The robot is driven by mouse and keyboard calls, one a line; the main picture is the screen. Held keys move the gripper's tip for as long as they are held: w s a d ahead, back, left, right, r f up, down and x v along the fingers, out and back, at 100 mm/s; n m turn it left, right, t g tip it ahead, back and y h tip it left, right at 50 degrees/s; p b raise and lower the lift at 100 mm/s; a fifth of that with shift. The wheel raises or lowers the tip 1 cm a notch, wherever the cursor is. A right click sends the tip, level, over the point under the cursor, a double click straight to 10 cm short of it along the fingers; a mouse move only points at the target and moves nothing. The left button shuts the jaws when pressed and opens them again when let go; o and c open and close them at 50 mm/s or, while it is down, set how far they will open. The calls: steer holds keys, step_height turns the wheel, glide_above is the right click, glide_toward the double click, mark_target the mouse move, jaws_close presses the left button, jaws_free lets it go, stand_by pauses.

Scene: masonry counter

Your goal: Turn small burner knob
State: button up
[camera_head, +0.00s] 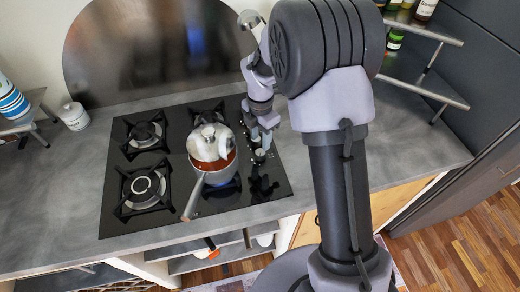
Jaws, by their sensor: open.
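The black gas cooktop (118,215) is set in the grey counter. A column of small knobs runs along its right side, and one knob (260,155) shows just below my fingertips. Which burner each knob serves cannot be told. My gripper (261,142) points down over the knob column with its jaws open. Its fingertips are close to the knobs, but contact cannot be made out. My arm hides part of the cooktop's upper right. A small burner (145,134) is at the cooktop's upper left, and a larger burner (145,186) is at the lower left.
A lidded pot (212,165) with red contents stands on the cooktop just left of my gripper, its handle (193,200) pointing toward the front. Blue shows beneath it. A dark round-topped panel (120,60) stands behind. Bottles (424,10) fill the right shelf.

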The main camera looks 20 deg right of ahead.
mark_target(260, 152)
step_height(260, 152, down, 6)
steer(key=shift+f+b, duration=0.2)
steer(key=shift+b, duration=0.45)
